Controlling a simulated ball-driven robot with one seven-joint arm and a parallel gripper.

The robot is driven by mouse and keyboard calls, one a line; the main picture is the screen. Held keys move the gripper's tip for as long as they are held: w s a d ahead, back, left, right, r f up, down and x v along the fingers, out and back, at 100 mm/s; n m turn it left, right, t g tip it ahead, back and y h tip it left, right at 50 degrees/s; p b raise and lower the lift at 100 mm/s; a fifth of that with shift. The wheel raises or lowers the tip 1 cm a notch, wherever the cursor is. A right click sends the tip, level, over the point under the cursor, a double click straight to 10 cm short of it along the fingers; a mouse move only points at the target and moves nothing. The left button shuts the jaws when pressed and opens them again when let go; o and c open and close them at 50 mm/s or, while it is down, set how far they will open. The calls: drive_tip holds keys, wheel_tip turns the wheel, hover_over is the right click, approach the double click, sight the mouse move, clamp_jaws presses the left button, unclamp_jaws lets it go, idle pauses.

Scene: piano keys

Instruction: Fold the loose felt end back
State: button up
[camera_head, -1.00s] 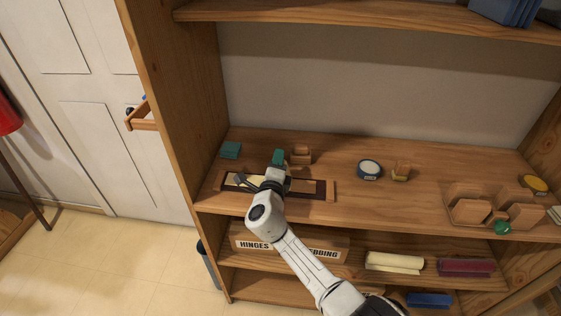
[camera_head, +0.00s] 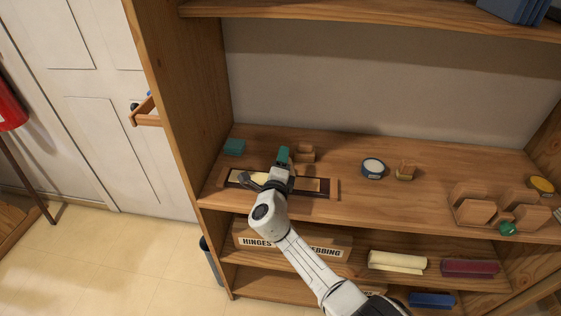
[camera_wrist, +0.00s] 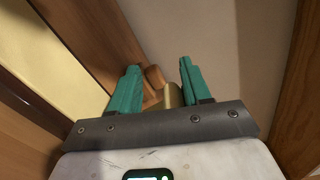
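A shallow wooden frame (camera_head: 333,189) lies on the shelf, with a dark inside and pale, felt-like material (camera_head: 308,184) in it. I cannot tell which part is a loose end. My gripper (camera_head: 283,155) is above the frame, and the wrist hides its middle. In the wrist view, the two teal fingers of my gripper (camera_wrist: 159,68) stand apart with a clear gap. Wooden blocks (camera_wrist: 153,78) and a brass-coloured round piece (camera_wrist: 172,95) show through the gap, seemingly beyond the fingers. Nothing is seen held.
The shelf's left upright (camera_head: 180,110) is close to the frame. Bare shelf lies right of the frame.

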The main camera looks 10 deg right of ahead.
drive_tip(key=shift+s+f, duration=0.15)
drive_tip(key=p+v, duration=0.2)
drive_tip(key=v, duration=0.8)
drive_tip(key=shift+s+a, duration=0.15)
drive_tip(key=shift+s, duration=0.1)
